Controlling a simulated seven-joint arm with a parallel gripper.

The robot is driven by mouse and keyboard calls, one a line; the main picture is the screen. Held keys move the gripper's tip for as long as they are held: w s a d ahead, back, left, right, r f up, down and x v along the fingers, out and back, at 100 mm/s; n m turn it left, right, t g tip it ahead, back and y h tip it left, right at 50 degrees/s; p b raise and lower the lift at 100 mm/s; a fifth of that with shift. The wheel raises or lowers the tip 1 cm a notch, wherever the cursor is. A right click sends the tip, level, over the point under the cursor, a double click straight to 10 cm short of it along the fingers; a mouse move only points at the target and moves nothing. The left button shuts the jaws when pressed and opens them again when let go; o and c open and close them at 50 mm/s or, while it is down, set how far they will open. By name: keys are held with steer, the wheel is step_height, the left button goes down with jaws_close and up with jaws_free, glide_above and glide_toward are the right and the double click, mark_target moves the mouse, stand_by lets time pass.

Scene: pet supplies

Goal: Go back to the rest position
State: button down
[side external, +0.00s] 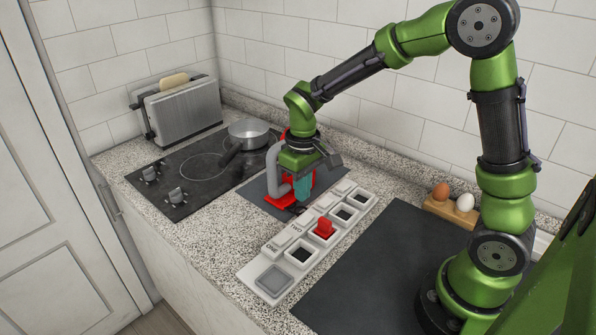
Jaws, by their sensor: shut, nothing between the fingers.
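My gripper (301,201) is at the end of my green arm, pointing down. It is shut and empty, low beside a red and grey apparatus with a curved grey tube (272,170). The apparatus stands on a dark mat (252,190), and my gripper partly hides it. A teal piece shows at the gripper's lower end; I cannot tell whether it is part of the fingers or stands behind them. I cannot tell whether the gripper touches the apparatus.
A white compartment tray (268,247) lies close in front, with a red piece (324,228) standing in one compartment. A cooktop (185,198) with a saucepan (249,133) and a toaster (183,109) are at left. An egg holder (440,208) and a large dark mat (375,262) are at right.

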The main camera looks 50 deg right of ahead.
steer(key=shift+s+f, duration=0.15)
steer(key=shift+f, duration=0.1)
steer(key=s+a+r+m+t+y, duration=0.1)
steer(key=s+r+m+t, duration=0.3)
steer(key=s+r, duration=0.9)
steer(key=shift+s+r+t+y, duration=0.45)
steer(key=shift+r+t, duration=0.4)
steer(key=shift+t, duration=0.75)
